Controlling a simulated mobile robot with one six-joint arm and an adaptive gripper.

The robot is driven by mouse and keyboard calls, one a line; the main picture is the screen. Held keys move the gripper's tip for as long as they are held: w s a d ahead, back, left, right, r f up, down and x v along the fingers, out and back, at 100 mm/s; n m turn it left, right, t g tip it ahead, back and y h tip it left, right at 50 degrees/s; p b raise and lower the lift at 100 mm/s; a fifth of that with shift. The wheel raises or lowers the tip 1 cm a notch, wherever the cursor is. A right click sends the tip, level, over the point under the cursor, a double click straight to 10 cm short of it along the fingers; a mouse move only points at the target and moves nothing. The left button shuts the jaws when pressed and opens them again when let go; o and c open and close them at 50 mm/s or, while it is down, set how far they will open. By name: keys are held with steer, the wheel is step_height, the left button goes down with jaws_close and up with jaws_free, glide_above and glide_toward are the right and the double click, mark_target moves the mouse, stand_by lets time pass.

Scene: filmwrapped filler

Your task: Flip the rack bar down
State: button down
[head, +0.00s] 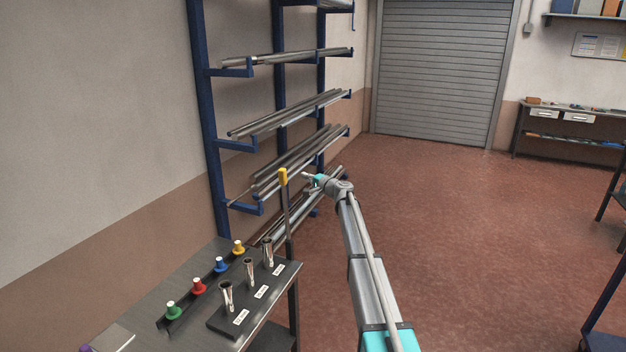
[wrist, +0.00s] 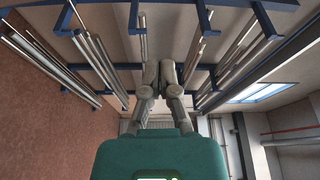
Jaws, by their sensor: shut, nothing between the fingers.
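A dark upright bar (head: 287,222) with a yellow end (head: 283,177) stands between the blue rack and the dark bench; it looks like the rack bar. My gripper (head: 307,177) is just right of the yellow end in the head view, at about its height. A gap shows between them in the picture; the depth between them is hard to tell. In the wrist view, my gripper's fingers (wrist: 158,78) are together with nothing held. I cannot make out the yellow end in the wrist view.
The blue rack (head: 210,120) holds several metal tubes (head: 290,113) on its arms. The bench (head: 210,262) carries colored knobs (head: 221,265) and upright metal cylinders (head: 249,271) in a labeled block. Red-brown floor (head: 450,240) lies clear to the right.

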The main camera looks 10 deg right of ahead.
steer(key=x, duration=0.7)
steer(key=s+a, duration=0.2)
steer(key=s, duration=0.1)
steer(key=shift+s+f, duration=0.2)
